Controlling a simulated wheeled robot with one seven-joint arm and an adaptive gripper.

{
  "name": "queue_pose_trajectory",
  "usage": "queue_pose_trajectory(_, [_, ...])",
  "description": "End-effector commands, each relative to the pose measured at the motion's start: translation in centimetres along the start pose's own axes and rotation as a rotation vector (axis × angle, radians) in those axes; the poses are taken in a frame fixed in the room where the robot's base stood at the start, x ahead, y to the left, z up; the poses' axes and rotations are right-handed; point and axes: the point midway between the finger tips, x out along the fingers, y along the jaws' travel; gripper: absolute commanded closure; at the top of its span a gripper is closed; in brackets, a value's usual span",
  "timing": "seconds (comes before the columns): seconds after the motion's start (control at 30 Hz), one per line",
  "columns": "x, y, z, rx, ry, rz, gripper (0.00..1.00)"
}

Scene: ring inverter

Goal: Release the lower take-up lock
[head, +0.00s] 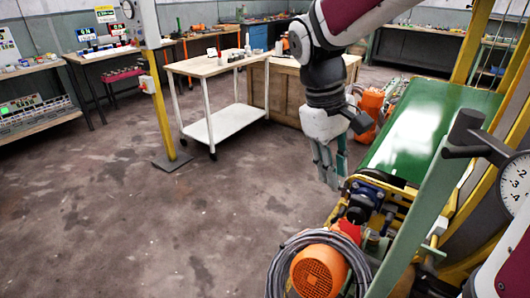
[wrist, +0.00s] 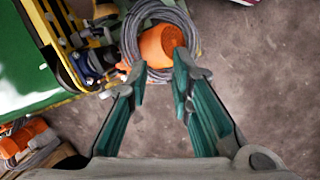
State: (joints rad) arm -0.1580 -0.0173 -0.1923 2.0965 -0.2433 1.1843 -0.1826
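My gripper (head: 332,180) hangs above the floor, just left of the near end of the conveyor frame. In the wrist view my gripper (wrist: 158,74) has its two green fingers spread apart, with nothing between them. The green-belted conveyor (head: 430,130) has a yellow frame. At its near end are a dark blue block (head: 367,192) and a small red part (head: 350,228). The conveyor end also shows at the upper left of the wrist view (wrist: 75,45). I cannot tell which part is the lower take-up lock.
An orange motor (head: 318,272) sits within a coil of grey cable (head: 280,272) below the conveyor end. A green post (head: 430,200) with a black handle and a dial (head: 512,180) stand at the right. A white cart (head: 218,124) is behind left. Floor at the left is clear.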

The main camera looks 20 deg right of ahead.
Motion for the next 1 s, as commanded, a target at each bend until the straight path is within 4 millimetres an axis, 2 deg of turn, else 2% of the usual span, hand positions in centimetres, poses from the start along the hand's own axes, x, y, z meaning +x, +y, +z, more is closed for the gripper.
queue_pose_trajectory(0.03, [2.2,0.5,-2.1,-0.026,-0.049,0.020,0.79])
queue_pose_trajectory(0.1, [4.3,1.2,-4.1,-0.058,-0.111,0.048,0.79])
queue_pose_trajectory(0.27, [9.2,2.8,-8.5,-0.134,-0.253,0.121,0.79])
queue_pose_trajectory(0.6, [20.5,5.1,-17.0,-0.300,-0.564,0.314,0.79])
queue_pose_trajectory(1.0, [34.1,5.1,-25.4,-0.505,-0.931,0.602,0.79])
